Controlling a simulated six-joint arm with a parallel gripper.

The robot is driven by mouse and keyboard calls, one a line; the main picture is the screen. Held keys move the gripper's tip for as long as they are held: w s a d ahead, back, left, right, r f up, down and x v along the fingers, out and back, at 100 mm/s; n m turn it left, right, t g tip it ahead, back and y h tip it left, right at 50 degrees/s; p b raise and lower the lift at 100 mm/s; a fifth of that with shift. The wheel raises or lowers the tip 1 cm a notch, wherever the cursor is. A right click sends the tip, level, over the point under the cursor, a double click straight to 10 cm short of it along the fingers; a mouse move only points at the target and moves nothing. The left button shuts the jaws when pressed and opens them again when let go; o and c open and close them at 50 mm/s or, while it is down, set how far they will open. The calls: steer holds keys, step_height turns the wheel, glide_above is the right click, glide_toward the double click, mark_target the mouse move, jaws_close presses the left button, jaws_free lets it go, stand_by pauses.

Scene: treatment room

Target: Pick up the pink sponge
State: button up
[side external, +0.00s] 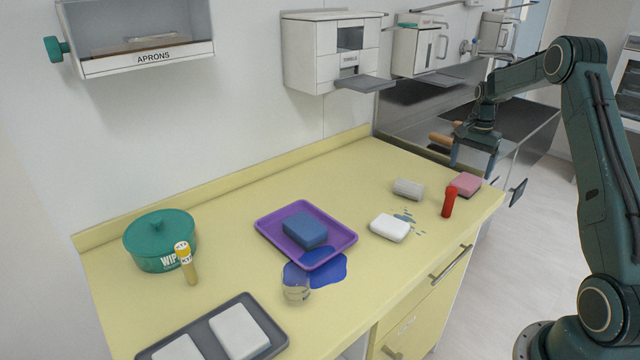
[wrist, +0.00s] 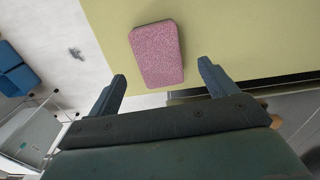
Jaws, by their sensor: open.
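The pink sponge (side external: 465,184) lies flat at the right end of the yellow counter, close to its edge. In the wrist view the pink sponge (wrist: 157,54) shows whole, ahead of and between the spread fingers. My gripper (side external: 474,158) is open and empty, above the counter's right end near the sponge. In the wrist view my gripper's fingertips (wrist: 162,72) stand apart on either side of the sponge's near end. I see no contact with it.
A red bottle (side external: 449,202) stands just beside the sponge. A grey-white roll (side external: 408,188) and a white block (side external: 390,227) lie to the left, by small blue drops. A purple tray (side external: 345,238) holds a blue sponge (side external: 305,229). A dark steel unit (side external: 415,125) stands behind.

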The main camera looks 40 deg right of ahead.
mark_target(467, 180)
steer(key=shift+f, duration=2.6)
steer(key=c, duration=1.1)
